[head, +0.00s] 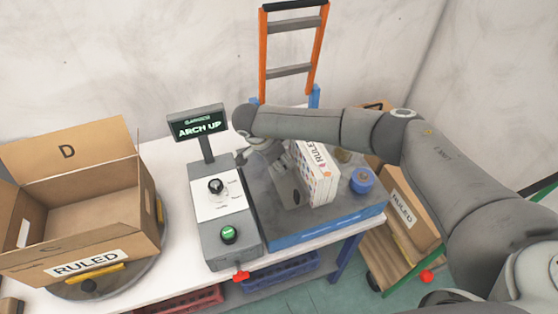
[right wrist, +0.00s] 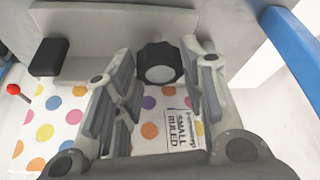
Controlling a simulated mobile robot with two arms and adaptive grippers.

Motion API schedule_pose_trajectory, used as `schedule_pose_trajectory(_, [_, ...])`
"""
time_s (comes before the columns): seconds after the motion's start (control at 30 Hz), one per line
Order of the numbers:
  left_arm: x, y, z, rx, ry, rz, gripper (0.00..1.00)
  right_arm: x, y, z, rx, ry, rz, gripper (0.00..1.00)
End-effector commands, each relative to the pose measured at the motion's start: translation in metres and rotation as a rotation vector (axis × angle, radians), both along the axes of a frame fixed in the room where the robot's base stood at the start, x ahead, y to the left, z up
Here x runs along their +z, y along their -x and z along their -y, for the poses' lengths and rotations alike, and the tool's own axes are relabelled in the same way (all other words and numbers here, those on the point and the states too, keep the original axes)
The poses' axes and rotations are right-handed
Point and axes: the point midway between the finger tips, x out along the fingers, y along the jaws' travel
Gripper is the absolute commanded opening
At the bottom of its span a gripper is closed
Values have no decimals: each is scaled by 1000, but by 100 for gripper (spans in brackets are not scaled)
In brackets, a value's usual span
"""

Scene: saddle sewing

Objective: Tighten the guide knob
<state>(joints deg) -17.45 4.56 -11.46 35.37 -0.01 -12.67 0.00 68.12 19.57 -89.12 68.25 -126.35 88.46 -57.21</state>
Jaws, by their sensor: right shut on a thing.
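The guide knob, a dark lobed knob with a pale round face (right wrist: 159,73), shows at the top middle of the right wrist view, mounted on a light grey part. My right gripper (right wrist: 157,52) has one finger on each side of it and is shut on it. The spotted top cover (right wrist: 148,128) of the stack lies below the fingers in the wrist view. My left gripper is not in view.
A control box (head: 225,246) with a black dial, a green button and an "ARCH UP" display (head: 197,122) stands left of the machine bed (head: 335,222). An open "RULED" carton (head: 75,225) sits at the left. A blue round part (head: 362,180) is right of the notebooks.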

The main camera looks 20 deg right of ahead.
Motion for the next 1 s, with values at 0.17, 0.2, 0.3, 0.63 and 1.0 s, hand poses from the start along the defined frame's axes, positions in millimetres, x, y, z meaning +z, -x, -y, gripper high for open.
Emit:
schedule_pose_trajectory(0.17, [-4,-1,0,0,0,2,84,0,-1,0,-17,-1,1,15])
schedule_pose_trajectory(0.2, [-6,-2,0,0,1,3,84,-1,-1,-1,-26,-1,2,15])
schedule_pose_trajectory(0.3, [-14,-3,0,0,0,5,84,-2,-2,-1,-66,-2,3,15])
schedule_pose_trajectory(0.63, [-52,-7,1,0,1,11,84,-5,-3,-1,-301,-2,4,15])
schedule_pose_trajectory(1.0, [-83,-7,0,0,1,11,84,-2,-4,-1,-560,-1,5,15])
